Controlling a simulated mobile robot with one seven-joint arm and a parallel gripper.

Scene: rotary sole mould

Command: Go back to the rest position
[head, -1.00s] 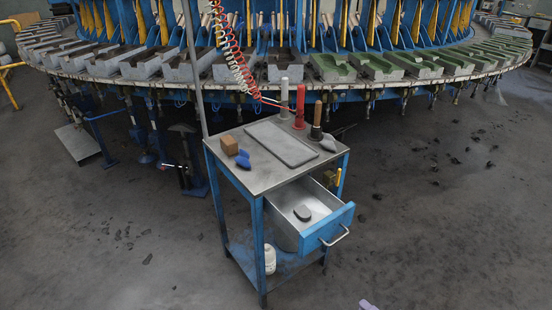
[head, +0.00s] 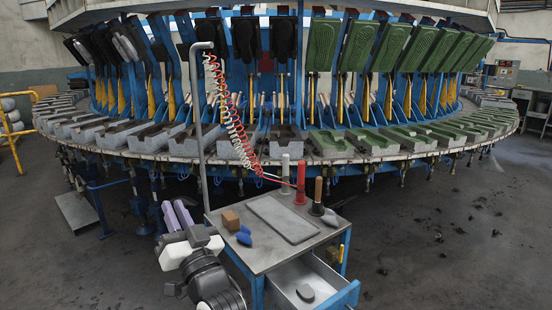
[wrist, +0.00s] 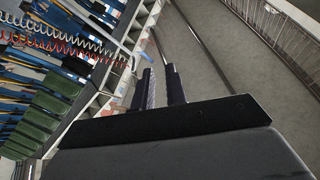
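My gripper (head: 177,213) is raised in front of the left side of the blue work cart, its two fingers pointing up. In the wrist view its fingers (wrist: 160,86) stand a little apart, with a narrow gap and nothing between them. The cart top (head: 262,262) holds a grey tray (head: 284,219), a brown block (head: 231,219) and a blue piece (head: 244,236).
The rotary mould carousel (head: 165,148) curves behind the cart, with green moulds (head: 370,142) on the right. A red and white coiled hose (head: 233,115) hangs by a grey pole (head: 198,110). Handled tools (head: 301,181) stand at the cart's back.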

